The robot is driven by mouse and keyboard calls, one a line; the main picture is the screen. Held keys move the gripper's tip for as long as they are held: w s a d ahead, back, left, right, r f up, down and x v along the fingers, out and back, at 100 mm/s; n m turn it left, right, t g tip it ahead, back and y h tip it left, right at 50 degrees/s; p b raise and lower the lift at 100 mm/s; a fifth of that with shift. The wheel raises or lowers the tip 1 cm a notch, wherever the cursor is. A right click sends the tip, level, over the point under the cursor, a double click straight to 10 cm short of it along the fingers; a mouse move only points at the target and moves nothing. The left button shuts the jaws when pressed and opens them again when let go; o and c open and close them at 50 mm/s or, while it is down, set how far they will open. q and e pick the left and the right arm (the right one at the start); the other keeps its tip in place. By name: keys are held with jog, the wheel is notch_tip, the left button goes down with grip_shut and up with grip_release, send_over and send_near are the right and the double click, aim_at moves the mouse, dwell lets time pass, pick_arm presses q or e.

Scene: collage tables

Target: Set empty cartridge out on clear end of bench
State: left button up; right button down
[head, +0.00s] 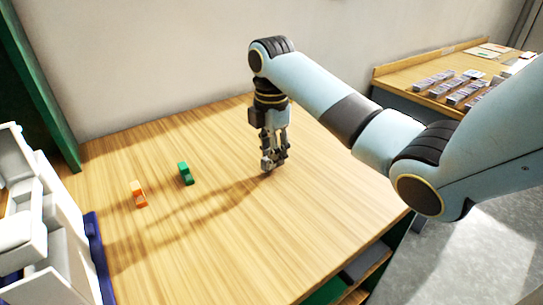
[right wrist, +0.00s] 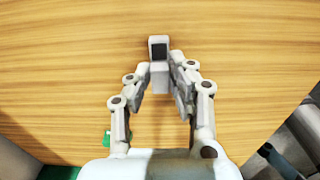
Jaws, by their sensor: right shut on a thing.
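My right gripper (head: 270,163) points down over the right part of the wooden bench (head: 220,215). It is shut on a small light-grey cartridge (right wrist: 159,56) with a dark square on its end. In the right wrist view the cartridge sits between the fingertips (right wrist: 163,82). In the head view the held cartridge (head: 267,164) is small and partly hidden by the fingers, close to the bench top; I cannot tell whether it touches. My left gripper is not in view.
A green cartridge-like piece (head: 186,173) and an orange one (head: 139,194) stand on the bench left of my right gripper. A white machine (head: 35,230) on a blue base is at the left edge. Bench around the gripper is clear. Another table (head: 400,75) with grey items stands behind right.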

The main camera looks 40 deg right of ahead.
jog(key=shift+f, duration=0.55)
jog(key=c, duration=1.2)
grip_release()
jog(key=shift+f, duration=0.1)
notch_tip(320, 180, up, 8)
jog(key=shift+f, duration=0.2)
notch_tip(320, 180, up, 5)
jog(key=p, duration=0.4)
jog(key=shift+f, duration=0.15)
